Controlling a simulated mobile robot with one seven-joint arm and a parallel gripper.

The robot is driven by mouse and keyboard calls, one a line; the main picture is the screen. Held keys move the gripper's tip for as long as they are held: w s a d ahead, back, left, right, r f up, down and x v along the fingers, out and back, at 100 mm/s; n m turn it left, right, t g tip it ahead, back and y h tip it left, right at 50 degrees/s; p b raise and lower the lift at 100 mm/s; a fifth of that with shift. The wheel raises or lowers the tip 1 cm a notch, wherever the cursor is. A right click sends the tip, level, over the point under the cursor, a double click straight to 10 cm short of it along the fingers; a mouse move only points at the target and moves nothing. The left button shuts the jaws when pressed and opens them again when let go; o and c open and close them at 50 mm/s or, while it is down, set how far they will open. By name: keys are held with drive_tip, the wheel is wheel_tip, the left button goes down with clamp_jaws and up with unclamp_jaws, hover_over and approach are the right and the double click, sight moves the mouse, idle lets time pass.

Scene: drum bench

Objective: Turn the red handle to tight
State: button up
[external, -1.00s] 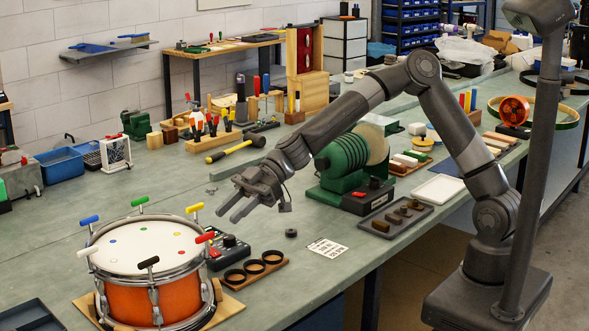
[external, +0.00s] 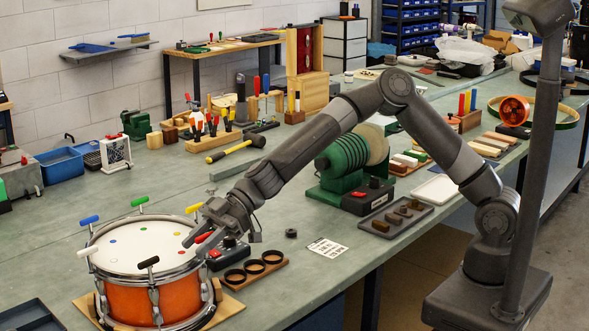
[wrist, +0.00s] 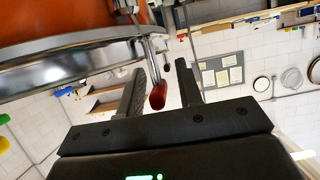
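The orange drum (external: 130,303) stands on a wooden board at the front left, with several coloured handles around its rim. The red handle (external: 204,238) is on the drum's right side; in the wrist view its red end (wrist: 158,96) lies between my gripper's two fingers. My gripper (external: 196,232) is at the red handle, above the drum's right rim. In the wrist view my gripper (wrist: 162,92) is open, with gaps on both sides of the handle. The black handle (external: 149,262) and the yellow handle (external: 194,208) are the nearest other handles.
A black box with buttons (external: 230,252) and a wooden strip with dark rings (external: 255,268) lie just right of the drum. A green machine (external: 343,165) stands farther right. Bare bench lies behind the drum.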

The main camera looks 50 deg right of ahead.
drive_tip(key=shift+a, duration=0.1)
clamp_jaws()
idle(0.4)
drive_tip(key=shift+w+m+t, duration=0.1)
drive_tip(key=shift+m+t, duration=0.8)
drive_tip(key=shift+t, duration=0.2)
